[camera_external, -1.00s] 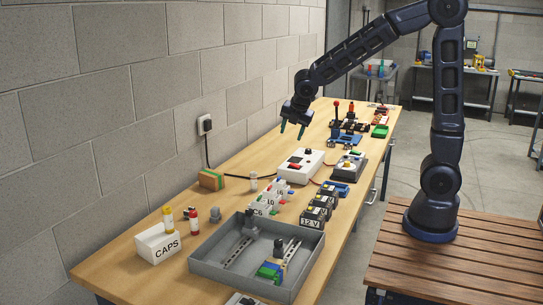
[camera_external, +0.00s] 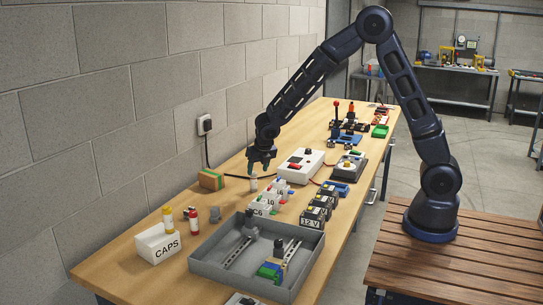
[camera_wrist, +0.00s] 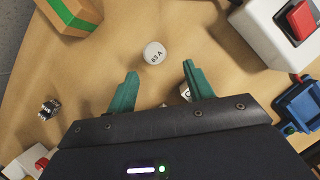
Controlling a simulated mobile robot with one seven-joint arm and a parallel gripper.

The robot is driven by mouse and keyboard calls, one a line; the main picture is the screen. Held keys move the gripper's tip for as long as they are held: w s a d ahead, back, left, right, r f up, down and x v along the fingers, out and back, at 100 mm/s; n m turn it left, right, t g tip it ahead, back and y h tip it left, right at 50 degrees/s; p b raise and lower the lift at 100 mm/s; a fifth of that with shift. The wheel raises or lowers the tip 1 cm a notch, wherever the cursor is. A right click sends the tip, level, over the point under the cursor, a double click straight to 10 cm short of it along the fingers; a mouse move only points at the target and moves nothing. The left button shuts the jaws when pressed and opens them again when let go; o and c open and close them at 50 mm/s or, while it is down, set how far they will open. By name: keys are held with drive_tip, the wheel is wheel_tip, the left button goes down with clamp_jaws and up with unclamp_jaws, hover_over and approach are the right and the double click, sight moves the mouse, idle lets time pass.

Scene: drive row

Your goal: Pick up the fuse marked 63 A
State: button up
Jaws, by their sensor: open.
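The fuse marked 63 A (camera_wrist: 154,53) is a small white round-topped piece standing on the wooden bench. In the wrist view its marked top lies just beyond my fingertips, roughly centred between them. In the external view the fuse (camera_external: 253,185) is a short whitish cylinder close to my fingers. My gripper (camera_external: 262,170) hangs over the bench, pointing down. Its green fingers are spread with nothing held, as the wrist view also shows (camera_wrist: 160,72). I cannot tell the exact height of the fingertips over the fuse.
A green-striped sponge-like block (camera_external: 211,179) lies to the left. A white box with a red switch (camera_external: 300,163) stands to the right. White blocks with coloured tops (camera_external: 268,203), a grey tray (camera_external: 215,262) and a CAPS box (camera_external: 158,245) are nearer. Bare bench lies around the fuse.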

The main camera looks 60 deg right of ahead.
sight(253, 181)
drive_tip(key=x, duration=0.3)
drive_tip(key=shift+w+d+f, duration=0.1)
drive_tip(key=shift+w+f, duration=0.05)
drive_tip(key=shift+f, duration=0.2)
drive_tip(key=shift+w+x, duration=0.2)
drive_tip(key=shift+x, duration=1.1)
drive_tip(key=shift+w+x, duration=0.2)
drive_tip(key=shift+x, duration=1.1)
drive_tip(key=shift+r, duration=0.15)
drive_tip(key=c, duration=1.1)
drive_tip(key=shift+r, duration=0.15)
